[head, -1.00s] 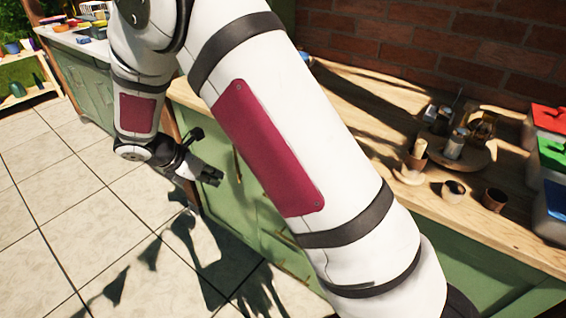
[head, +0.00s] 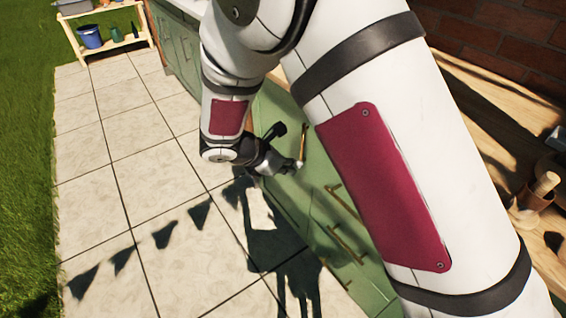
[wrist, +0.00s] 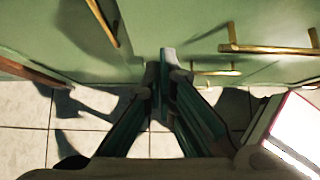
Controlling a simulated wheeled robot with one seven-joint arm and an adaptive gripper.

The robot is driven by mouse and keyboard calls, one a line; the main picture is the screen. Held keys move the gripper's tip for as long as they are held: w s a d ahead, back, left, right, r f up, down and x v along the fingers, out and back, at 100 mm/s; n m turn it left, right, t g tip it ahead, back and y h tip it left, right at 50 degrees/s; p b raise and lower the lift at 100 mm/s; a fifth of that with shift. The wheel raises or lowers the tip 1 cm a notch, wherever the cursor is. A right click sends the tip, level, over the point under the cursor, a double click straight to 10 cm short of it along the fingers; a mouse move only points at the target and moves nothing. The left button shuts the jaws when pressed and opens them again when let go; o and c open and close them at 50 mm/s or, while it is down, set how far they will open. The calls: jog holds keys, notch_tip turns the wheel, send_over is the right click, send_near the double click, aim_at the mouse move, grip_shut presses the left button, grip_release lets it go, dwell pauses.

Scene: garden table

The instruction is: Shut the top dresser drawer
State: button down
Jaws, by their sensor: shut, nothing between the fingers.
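The green dresser (head: 318,222) stands at the right in the head view, its top largely hidden behind my arm. Its upper drawer has a brass handle (head: 345,202), with another brass handle (head: 345,242) below it. I cannot tell how far the top drawer stands out. The upper handle also shows at the right in the wrist view (wrist: 270,48). My gripper (head: 296,167) is shut and empty, close to the green front, left of the drawer handles. In the wrist view its fingertips (wrist: 166,66) are together near the green front; contact is unclear.
An upright brass door handle (head: 302,145) is close beside my gripper. The wooden top (head: 470,130) carries a wooden cup (head: 530,203) at the right. Tiled floor (head: 130,190) lies clear to the left, with grass beyond. A shelf (head: 100,45) with pots stands far back.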

jog(key=shift+w+d+f+b, duration=0.15)
jog(key=shift+w+d+f, duration=0.2)
jog(key=shift+w+d, duration=0.35)
jog(key=shift+w+d+f+b, duration=0.25)
jog(key=shift+w+d, duration=0.2)
jog(key=shift+d, duration=0.4)
jog(key=shift+w+d+f+b, duration=0.1)
jog(key=shift+w+d+f, duration=0.4)
jog(key=shift+d, duration=0.3)
jog(key=shift+w+d+r, duration=0.1)
jog(key=shift+r, duration=0.05)
jog(key=w+d, duration=0.1)
jog(key=d, duration=0.1)
jog(key=w+d, duration=0.2)
jog(key=shift+w+d, duration=0.1)
